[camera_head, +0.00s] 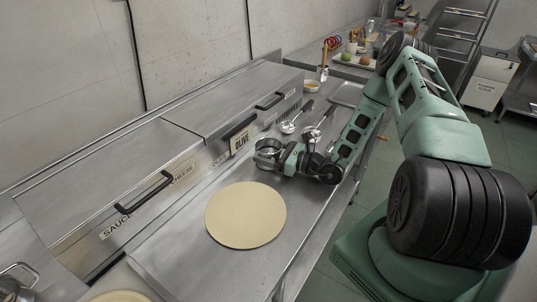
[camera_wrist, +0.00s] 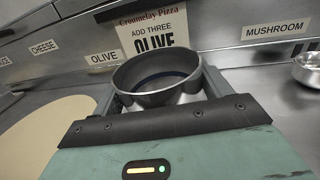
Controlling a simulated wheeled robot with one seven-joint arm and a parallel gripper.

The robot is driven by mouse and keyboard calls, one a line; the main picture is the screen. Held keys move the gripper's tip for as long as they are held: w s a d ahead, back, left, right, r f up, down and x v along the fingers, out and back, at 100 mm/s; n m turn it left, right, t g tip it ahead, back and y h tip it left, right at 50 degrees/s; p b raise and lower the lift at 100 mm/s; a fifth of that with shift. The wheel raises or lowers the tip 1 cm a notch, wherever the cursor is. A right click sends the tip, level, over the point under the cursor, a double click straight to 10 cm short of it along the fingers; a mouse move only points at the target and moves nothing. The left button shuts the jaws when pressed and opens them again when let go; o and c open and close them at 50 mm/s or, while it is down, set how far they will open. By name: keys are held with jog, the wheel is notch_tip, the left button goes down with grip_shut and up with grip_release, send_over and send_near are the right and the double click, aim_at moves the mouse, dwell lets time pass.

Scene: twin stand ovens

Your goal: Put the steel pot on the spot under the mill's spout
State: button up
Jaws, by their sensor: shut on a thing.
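A round, open-topped steel pot (camera_wrist: 155,98) is between the fingers of my gripper (camera_wrist: 158,90) in the wrist view. My gripper is shut on it, and the pot looks upright. In the head view, the pot (camera_head: 268,145) and my gripper (camera_head: 277,155) are low over the steel counter, in front of the OLIVE card. I cannot tell whether the pot touches the counter. I cannot make out the mill, its spout or the spot under it in either view.
A round dough disc (camera_head: 246,215) lies on the counter (camera_head: 180,245) nearer the camera. Ladles (camera_head: 289,127) lie beyond my gripper. The OLIVE card (camera_head: 242,138) stands against the lidded bins (camera_head: 200,115). A metal vessel with a handle (camera_head: 14,286) is at lower left.

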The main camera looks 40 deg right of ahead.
notch_tip(320, 180, up, 10)
jog(key=b, duration=0.1)
jog(key=shift+f, duration=0.15)
